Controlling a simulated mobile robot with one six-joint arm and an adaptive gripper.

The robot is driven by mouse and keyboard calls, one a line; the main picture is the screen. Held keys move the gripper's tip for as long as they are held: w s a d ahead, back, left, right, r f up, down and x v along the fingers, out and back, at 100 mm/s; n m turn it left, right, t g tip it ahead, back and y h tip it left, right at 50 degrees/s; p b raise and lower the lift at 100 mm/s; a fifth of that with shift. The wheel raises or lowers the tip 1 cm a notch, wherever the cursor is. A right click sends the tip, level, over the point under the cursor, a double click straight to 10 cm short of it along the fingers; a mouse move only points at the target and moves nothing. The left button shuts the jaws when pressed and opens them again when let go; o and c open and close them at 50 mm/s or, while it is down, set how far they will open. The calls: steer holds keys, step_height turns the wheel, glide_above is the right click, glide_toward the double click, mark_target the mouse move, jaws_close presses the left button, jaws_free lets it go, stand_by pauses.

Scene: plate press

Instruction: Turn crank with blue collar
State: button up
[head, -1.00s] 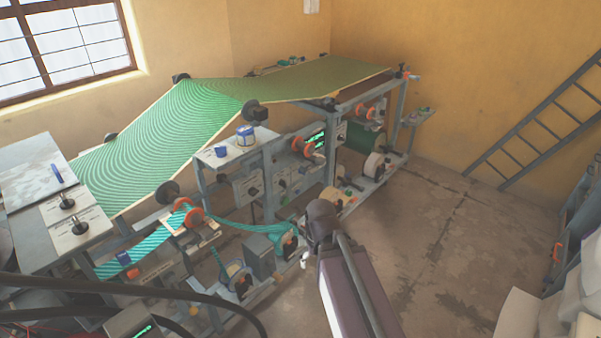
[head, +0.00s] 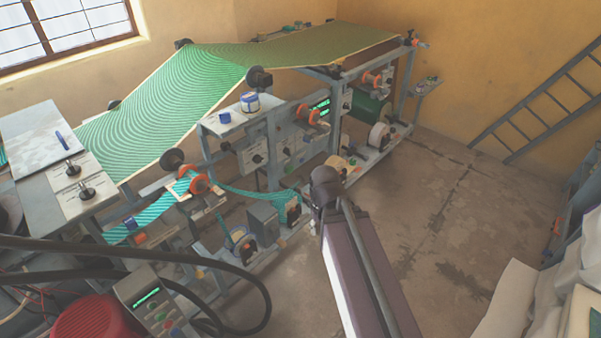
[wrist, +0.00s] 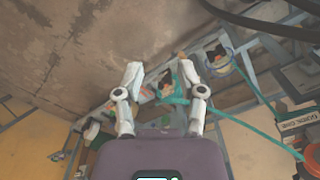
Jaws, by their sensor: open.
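I cannot make out for certain a crank with a blue collar. Small blue parts show on the press in the head view: one (head: 130,223) by the lower green web at the left, and one (head: 226,146) below the small shelf. In the wrist view, my gripper (wrist: 160,72) has its two white fingers apart with nothing held between them. Past the fingertips are the press's lower frame and a teal-wrapped roller (wrist: 174,88) with a dark end mount. In the head view my arm hides most of the gripper.
The press carries a wide green striped web (head: 170,90). A control box with a lit screen (head: 150,300) and black cables (head: 235,268) are in the near left. The concrete floor (head: 430,220) right of the press is open. A ladder (head: 540,110) leans on the right wall.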

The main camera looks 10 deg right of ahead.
steer(key=shift+w+f, duration=0.1)
steer(key=shift+f, duration=0.05)
steer(key=c, duration=0.3)
steer(key=shift+w+f+b, duration=0.15)
steer(key=shift+f+b, duration=0.1)
steer(key=shift+b, duration=0.1)
jaws_close()
steer(key=w+d+f+n+y+b, duration=0.2)
steer(key=w+f+n+y+b, duration=0.4)
steer(key=w+f+b, duration=2.7)
steer(key=shift+w+f+n+t+b, duration=0.25)
steer(key=shift+f+n+b, duration=0.85)
steer(key=shift+b, duration=1.35)
